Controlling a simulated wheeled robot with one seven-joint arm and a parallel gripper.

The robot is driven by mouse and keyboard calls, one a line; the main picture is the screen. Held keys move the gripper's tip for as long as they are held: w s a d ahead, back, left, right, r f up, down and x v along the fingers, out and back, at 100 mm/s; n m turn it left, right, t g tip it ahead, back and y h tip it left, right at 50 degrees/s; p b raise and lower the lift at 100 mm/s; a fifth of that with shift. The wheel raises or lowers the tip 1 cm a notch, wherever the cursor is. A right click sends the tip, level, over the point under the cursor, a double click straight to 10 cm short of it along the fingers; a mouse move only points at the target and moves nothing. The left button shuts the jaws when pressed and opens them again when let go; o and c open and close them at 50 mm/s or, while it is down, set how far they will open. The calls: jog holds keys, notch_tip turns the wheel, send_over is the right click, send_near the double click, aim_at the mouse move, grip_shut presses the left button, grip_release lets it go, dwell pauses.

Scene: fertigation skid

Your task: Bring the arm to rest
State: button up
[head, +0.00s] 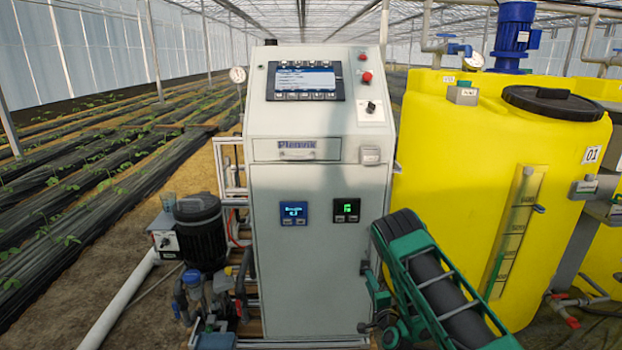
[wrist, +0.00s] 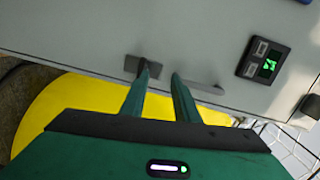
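My arm, green and black, rises from the bottom right of the head view, in front of the cabinet's lower right edge and the yellow tank. My gripper (wrist: 160,80) shows in the wrist view as two green fingers with a clear gap between them. Nothing is seen between the fingers. The fingertips point at the grey cabinet door, near a dark latch plate (wrist: 143,69) and a grey handle (wrist: 205,87). The left fingertip overlaps the latch plate in the picture; I cannot tell whether they touch. In the head view the fingers cannot be made out.
The grey control cabinet (head: 285,210) stands in the middle, with a screen (head: 305,80), a red button (head: 367,76) and two small displays. The yellow tank (head: 450,160) is close on the right. A black pump motor (head: 200,235) and pipes stand at left. Planted rows lie beyond.

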notch_tip(320, 180, up, 13)
jog(key=w+d+n+g+y, duration=0.1)
jog(key=d+n+g+y, duration=0.1)
jog(key=n+g, duration=0.3)
jog(key=s+d+r+n+g, duration=0.2)
jog(key=s+d+r+n, duration=0.2)
jog(key=s+r, duration=0.15)
jog(key=s+d+r+g+h, duration=0.15)
jog(key=s+d+r, duration=0.25)
jog(key=s, duration=0.5)
jog(key=s+d+r+n+g+h, duration=0.1)
jog(key=s+d+r+g, duration=0.25)
jog(key=s, duration=0.55)
jog(key=s+d+r+g+h, duration=0.1)
jog(key=s+d+r, duration=0.3)
jog(key=s, duration=0.5)
jog(key=s+r+g, duration=0.3)
jog(key=s+g, duration=0.1)
jog(key=s, duration=1.9)
jog(key=shift+s+m, duration=0.3)
jog(key=shift+m, duration=0.1)
jog(key=shift+a, duration=0.1)
